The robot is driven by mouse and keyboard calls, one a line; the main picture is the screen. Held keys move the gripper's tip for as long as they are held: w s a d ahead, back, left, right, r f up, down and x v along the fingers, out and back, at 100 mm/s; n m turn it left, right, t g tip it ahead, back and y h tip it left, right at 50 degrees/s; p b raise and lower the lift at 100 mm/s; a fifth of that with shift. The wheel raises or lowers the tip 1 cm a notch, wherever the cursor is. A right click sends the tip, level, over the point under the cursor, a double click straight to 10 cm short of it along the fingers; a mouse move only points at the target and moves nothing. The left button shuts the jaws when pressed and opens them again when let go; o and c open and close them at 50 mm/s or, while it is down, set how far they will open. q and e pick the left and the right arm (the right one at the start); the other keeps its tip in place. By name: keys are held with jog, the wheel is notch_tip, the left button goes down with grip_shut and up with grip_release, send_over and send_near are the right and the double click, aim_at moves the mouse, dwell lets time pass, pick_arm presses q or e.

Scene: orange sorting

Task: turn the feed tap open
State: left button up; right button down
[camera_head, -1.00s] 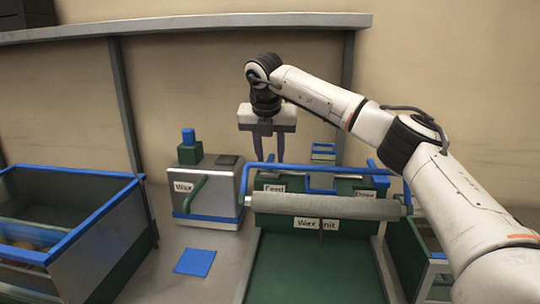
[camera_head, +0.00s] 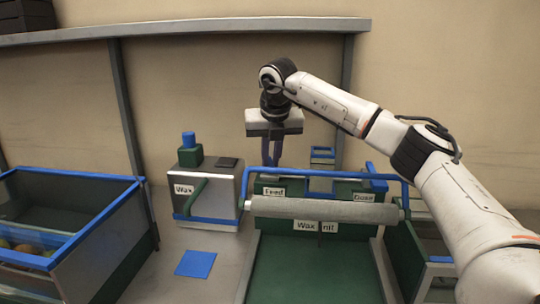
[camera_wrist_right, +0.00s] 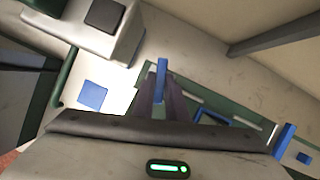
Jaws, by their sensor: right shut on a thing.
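The wax unit (camera_head: 325,228) stands at the centre of the head view with a "Feed" label (camera_head: 274,191) on its left upper face. My right gripper (camera_head: 271,160) points down just behind that label, its fingers close together. In the right wrist view, the fingers (camera_wrist_right: 161,88) are shut on a blue upright bar, which looks like the feed tap's handle (camera_wrist_right: 162,68). In the head view the tap is hidden behind the unit's front and the fingers. My left gripper is not in view.
A wax box (camera_head: 208,194) with a green handle stands to the left. A grey roller (camera_head: 325,210) with a blue bar crosses the unit's front. A blue-rimmed crate (camera_head: 100,222) with fruit is at far left. A blue square (camera_head: 195,263) lies flat on the table.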

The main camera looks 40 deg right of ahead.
jog(key=n+y+p, duration=0.1)
jog(key=n, duration=0.1)
jog(key=n+p, duration=0.2)
jog(key=shift+s+d+r+n+t+y, duration=0.1)
jog(key=shift+d+r+n+t+y, duration=0.1)
jog(key=shift+n+t+y, duration=0.15)
jog(key=shift+f+n+y+p, duration=0.1)
jog(key=shift+n+y+p, duration=0.35)
jog(key=shift+n, duration=0.4)
jog(key=n+y, duration=0.1)
jog(key=n, duration=0.1)
jog(key=shift+d+f+n, duration=0.1)
jog(key=shift+n, duration=0.3)
jog(key=n+y, duration=0.1)
jog(key=n, duration=0.1)
jog(key=n+g, duration=0.1)
jog(key=n, duration=0.2)
jog(key=shift+d+y, duration=0.15)
jog(key=shift+y, duration=0.25)
jog(key=shift+n, duration=0.3)
jog(key=c, duration=1.8)
grip_release()
jog(key=shift+o, duration=0.2)
jog(key=v, duration=1)
